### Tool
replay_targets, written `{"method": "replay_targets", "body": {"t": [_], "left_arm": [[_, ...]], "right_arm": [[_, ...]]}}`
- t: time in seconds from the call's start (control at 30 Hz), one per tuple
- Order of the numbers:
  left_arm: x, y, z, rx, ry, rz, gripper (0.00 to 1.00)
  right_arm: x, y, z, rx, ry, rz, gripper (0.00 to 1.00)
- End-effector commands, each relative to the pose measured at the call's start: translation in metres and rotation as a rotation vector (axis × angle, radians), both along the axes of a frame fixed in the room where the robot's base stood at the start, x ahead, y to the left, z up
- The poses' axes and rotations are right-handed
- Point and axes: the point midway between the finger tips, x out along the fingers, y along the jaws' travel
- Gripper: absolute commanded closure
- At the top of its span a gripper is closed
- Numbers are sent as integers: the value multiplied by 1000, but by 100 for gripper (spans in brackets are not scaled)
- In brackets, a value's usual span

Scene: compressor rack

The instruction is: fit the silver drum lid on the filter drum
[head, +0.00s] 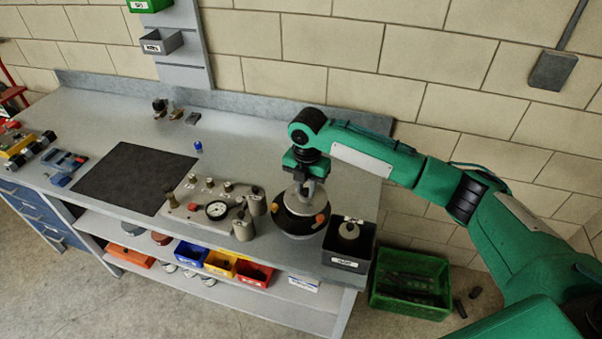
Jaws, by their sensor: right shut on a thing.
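The filter drum (292,225) is a dark round body near the front right of the bench, with orange parts at its rim. The silver drum lid (297,203) is a pale round disc at the drum's top. My right gripper (304,186) comes down from above and is shut on the middle of the lid. The lid lies over the drum opening; I cannot tell whether it rests fully on the rim or sits a little above it. The gripper hides part of the lid's top. My left gripper is out of view.
A panel with a gauge (217,210) and grey cylinders (243,229) stands just left of the drum. A black bin (348,245) with a grey part in it is close on its right. A dark mat (133,180) lies further left. A green crate (411,283) is on the floor.

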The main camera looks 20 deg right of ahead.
Motion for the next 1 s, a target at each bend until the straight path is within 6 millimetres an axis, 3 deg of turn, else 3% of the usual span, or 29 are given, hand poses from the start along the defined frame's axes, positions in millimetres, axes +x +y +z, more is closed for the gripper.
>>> {"method": "replay_targets", "body": {"t": [0.2,0.4,0.67,1.0], "left_arm": [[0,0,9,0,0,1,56],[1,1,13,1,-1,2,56],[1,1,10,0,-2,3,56],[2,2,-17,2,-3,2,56]], "right_arm": [[21,2,4,-6,-1,351,100],[33,2,5,-8,-1,575,100],[37,2,0,-9,0,664,100],[37,2,-28,-10,-1,663,100]]}}
